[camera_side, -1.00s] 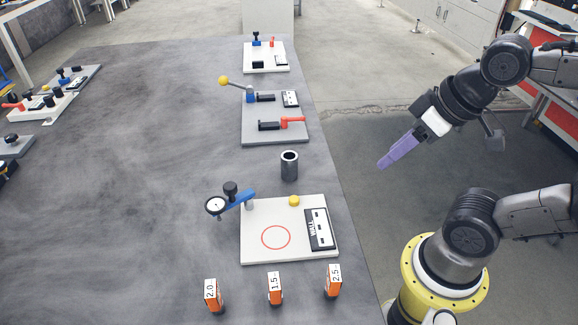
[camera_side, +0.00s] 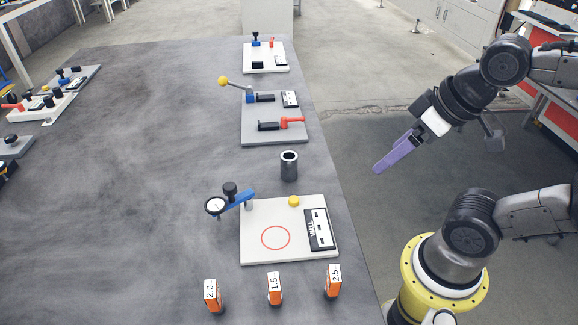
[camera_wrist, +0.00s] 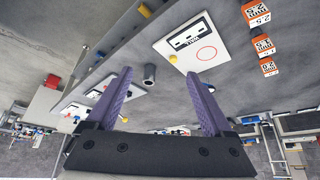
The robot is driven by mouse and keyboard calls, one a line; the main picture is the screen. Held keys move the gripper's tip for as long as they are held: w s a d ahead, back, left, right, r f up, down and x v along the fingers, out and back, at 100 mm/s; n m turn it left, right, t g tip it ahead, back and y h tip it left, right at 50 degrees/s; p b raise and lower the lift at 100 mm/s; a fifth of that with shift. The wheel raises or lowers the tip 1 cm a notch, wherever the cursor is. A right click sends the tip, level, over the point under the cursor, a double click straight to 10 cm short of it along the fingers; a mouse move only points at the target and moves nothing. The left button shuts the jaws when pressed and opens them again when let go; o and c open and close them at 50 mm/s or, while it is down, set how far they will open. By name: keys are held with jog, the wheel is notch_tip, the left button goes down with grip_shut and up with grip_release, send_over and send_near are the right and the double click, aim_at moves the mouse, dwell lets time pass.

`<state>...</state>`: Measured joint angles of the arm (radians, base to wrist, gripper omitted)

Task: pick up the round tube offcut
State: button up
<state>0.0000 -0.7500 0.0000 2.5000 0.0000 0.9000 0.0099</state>
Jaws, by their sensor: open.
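The round tube offcut (camera_side: 289,166) is a dark grey metal tube standing upright on the table near its right edge, its hollow top showing. It also shows in the wrist view (camera_wrist: 149,74), between and beyond the fingers. My gripper (camera_side: 378,168) has purple fingers and hangs to the right of the table edge, apart from the tube and higher than the table. In the wrist view my gripper (camera_wrist: 158,78) has its two fingers spread wide with nothing between them.
A white plate (camera_side: 262,253) with a red circle, yellow ball and dial gauge (camera_side: 216,205) lies in front of the tube. A grey fixture plate (camera_side: 262,108) with clamps lies behind it. Orange blocks (camera_side: 275,288) stand along the front. The table's middle is clear.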

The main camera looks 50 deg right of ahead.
jog(key=w+r+m, duration=0.6)
jog(key=w+m, duration=0.1)
jog(key=m, duration=0.1)
jog(key=m+g, duration=0.5)
jog(key=m, duration=0.3)
send_over(289, 166)
jog(key=w, duration=0.2)
notch_tip(289, 166, down, 10)
jog(key=r, duration=0.1)
jog(key=shift+g, duration=0.3)
jog(key=f, duration=0.7)
jog(key=d+f, duration=0.1)
jog(key=f, duration=0.2)
jog(key=shift+s+f, duration=0.15)
jog(key=shift+f, duration=0.25)
jog(key=shift+s+d+f, duration=0.15)
jog(key=shift+f, duration=1.4)
jog(key=shift+s+d+f, duration=0.1)
jog(key=shift+d+f, duration=0.05)
jog(key=shift+f, duration=1.35)
grip_shut()
jog(key=shift+r, duration=0.1)
